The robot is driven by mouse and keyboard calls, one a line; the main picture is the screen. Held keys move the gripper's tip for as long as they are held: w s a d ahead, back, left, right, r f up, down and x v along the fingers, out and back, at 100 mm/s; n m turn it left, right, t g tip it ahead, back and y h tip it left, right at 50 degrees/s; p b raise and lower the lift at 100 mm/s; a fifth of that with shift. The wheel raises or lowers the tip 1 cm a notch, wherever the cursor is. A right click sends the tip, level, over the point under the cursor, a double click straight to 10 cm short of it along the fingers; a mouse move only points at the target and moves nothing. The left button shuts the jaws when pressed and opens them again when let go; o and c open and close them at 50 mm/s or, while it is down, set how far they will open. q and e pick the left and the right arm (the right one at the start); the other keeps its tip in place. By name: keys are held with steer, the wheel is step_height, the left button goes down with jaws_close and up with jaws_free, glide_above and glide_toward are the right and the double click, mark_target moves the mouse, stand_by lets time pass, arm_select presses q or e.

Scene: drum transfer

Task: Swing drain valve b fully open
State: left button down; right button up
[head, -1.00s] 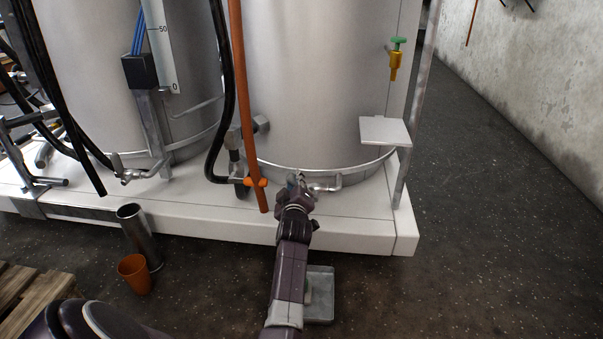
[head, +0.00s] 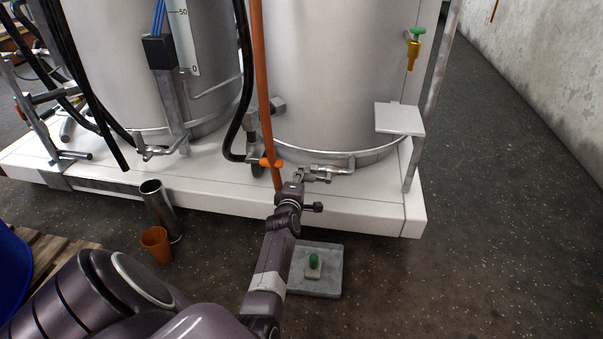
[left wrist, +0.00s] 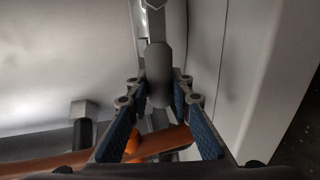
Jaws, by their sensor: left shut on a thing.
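The drain valve (head: 320,173) sits at the foot of the right-hand tank, on a short metal outlet pipe. I cannot read a label on it. My left gripper (head: 300,182) is at this valve, just right of the orange pipe's lower end. In the left wrist view, my left gripper (left wrist: 158,92) has its blue-padded fingers on either side of the grey valve handle (left wrist: 158,65) and is shut on it. The handle's far end and its exact angle are partly hidden by the gripper. Another valve (head: 150,152) sits at the left tank. My right gripper is not in view.
The orange pipe (head: 265,110) and black hose (head: 243,95) hang close to the left of my gripper. A white plinth (head: 360,213) runs below the tanks. A grey plate (head: 326,289) with a green button, a steel cylinder (head: 158,208) and an orange cup (head: 156,243) stand on the floor.

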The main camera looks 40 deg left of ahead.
arm_select(q)
steer(key=shift+f+n, duration=0.2)
steer(key=shift+n, duration=0.1)
steer(key=c, duration=1.7)
jaws_free()
steer(key=v, duration=0.7)
steer(key=shift+s, duration=0.3)
steer(key=shift+r, duration=0.15)
